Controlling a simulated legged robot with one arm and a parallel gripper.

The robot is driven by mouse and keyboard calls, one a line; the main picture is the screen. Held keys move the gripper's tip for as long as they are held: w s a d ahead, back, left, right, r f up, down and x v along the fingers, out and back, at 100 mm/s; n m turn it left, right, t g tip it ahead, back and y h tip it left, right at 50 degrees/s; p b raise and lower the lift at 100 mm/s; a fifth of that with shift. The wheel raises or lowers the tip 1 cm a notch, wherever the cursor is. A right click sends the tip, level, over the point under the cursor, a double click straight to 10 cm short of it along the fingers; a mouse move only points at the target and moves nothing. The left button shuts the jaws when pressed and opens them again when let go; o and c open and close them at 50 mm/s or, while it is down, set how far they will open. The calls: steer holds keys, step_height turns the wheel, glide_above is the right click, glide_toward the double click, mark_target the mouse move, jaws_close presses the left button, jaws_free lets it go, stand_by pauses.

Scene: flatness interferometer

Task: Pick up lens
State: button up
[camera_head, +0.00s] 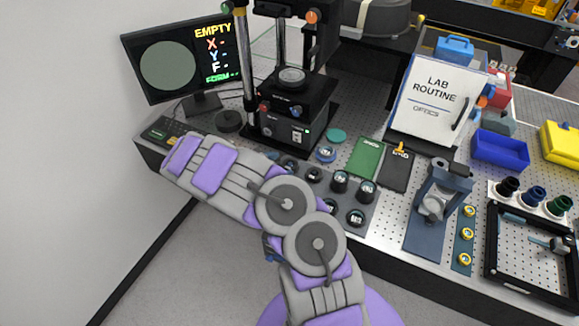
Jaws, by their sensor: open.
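Several dark round lens-like pieces with pale tops stand in a grey holder tray (343,201) on the bench, right of my arm. Among them are one lens (340,180), another lens (367,190) and a lower one (356,217). I cannot tell which lens is meant. Part of the tray is hidden behind my grey and purple arm. I cannot make out my gripper or its fingers. No lens is visibly held.
The interferometer (290,127) stands behind the tray, beside a monitor (183,65) reading "EMPTY". Floor in front is clear.

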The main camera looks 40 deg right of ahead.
mark_target(288, 163)
steer(key=x, duration=0.3)
steer(key=shift+d+f+b, duration=0.3)
steer(key=shift+f, duration=0.05)
steer(key=shift+d, duration=0.45)
steer(key=shift+a, duration=0.3)
steer(key=c, duration=0.6)
steer(key=shift+d, duration=0.15)
steer(key=c, duration=0.6)
